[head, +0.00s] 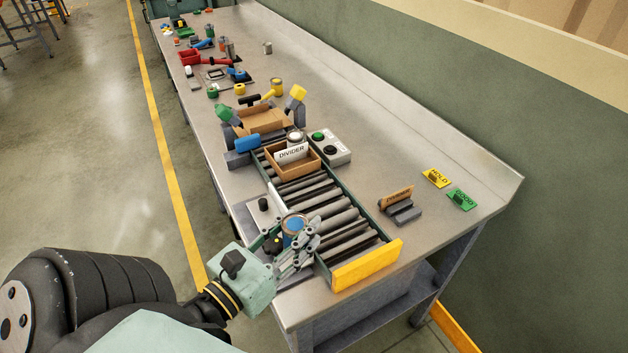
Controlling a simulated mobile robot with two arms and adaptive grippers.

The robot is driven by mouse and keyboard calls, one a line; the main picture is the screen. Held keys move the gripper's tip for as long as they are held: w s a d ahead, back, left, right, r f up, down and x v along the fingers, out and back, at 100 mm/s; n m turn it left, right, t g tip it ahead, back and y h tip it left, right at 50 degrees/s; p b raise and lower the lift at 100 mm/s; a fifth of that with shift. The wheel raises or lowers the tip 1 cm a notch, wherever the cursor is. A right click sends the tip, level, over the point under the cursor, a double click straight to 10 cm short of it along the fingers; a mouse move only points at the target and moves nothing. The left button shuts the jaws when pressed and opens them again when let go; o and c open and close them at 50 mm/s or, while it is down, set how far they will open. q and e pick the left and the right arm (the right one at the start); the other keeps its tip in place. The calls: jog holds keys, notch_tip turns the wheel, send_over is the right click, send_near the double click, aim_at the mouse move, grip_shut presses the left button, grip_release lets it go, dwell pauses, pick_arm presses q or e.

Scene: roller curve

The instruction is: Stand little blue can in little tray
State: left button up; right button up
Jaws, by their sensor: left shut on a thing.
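The little blue can (292,226), with a pale top, is held in my left gripper (302,238), whose fingers are shut around it at the near left side of the roller track. The fingers hide part of the can, and I cannot tell whether its base touches anything. The little tray (293,178), a brown open box, sits farther up on the rollers, apart from the gripper. A white divider card (291,153) stands across it, and a pale round can (295,138) is in its far part. My right gripper is out of view.
The rollers (330,215) between can and tray are bare. A yellow end stop (367,265) closes the near end. A grey control box (330,149) stands right of the tray. A cardboard box (262,121) is behind it. A small card holder (400,208) stands on the right.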

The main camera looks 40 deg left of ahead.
pick_arm(q)
jog(key=shift+s+a+r, duration=0.25)
jog(key=shift+a+r, duration=0.2)
jog(key=shift+a, duration=0.2)
jog(key=shift+w+f, duration=0.15)
jog(key=shift+f, duration=0.05)
jog(key=shift+w+d+f+b, duration=0.2)
jog(key=shift+w+f+b, duration=0.05)
jog(key=shift+w, duration=0.3)
jog(key=shift+w+d+f+b, duration=0.2)
jog(key=shift+w+f, duration=0.05)
jog(key=shift+w, duration=0.3)
jog(key=w+p, duration=0.2)
send_over(334, 243)
notch_tip(334, 243, down, 5)
jog(key=shift+f, duration=0.6)
notch_tip(334, 243, down, 3)
jog(key=b, duration=0.3)
jog(key=shift+f+b, duration=0.1)
jog(key=shift+b, duration=0.25)
jog(key=shift+f, duration=0.2)
jog(key=shift+r, duration=0.15)
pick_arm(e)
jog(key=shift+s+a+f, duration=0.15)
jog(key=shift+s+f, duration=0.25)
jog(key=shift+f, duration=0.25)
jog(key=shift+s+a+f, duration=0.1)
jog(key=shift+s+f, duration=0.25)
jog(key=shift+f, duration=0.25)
